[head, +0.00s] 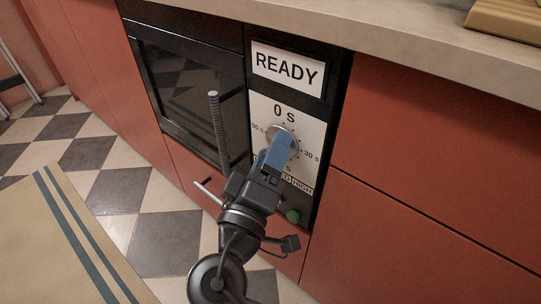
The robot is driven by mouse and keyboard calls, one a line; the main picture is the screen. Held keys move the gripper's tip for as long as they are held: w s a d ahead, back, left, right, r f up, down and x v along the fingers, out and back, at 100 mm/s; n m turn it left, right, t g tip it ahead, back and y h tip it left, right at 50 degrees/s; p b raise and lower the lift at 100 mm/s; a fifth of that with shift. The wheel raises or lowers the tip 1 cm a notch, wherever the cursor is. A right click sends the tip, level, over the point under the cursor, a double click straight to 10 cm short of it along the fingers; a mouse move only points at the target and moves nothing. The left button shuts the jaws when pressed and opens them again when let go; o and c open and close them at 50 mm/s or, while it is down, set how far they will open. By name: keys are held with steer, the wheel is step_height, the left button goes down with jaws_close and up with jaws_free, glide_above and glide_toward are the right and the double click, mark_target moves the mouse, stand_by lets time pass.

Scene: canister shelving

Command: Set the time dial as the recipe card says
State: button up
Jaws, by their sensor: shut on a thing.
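The time dial (285,134) is a round silver knob on the white control panel (313,130) of a black built-in microwave. Marks around it include "0 S" at the top and "30 S" at the right; the left and lower marks are partly covered. My gripper (278,150), with blue fingers, reaches up from below and is shut on the dial. The fingers hide much of the knob and any pointer on it. A display (287,69) above reads "READY". No recipe card can be made out in this view.
A green button (293,216) sits low on the panel, beside my wrist. The countertop (400,40) overhangs above. A beige rug (75,240) lies on the checkered floor.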

steer(key=shift+w+d, duration=0.1)
steer(key=shift+d, duration=0.05)
steer(key=o, duration=1)
steer(key=shift+o, duration=0.2)
steer(key=p+v, duration=0.1)
steer(key=v, duration=0.7)
steer(key=shift+w, duration=0.1)
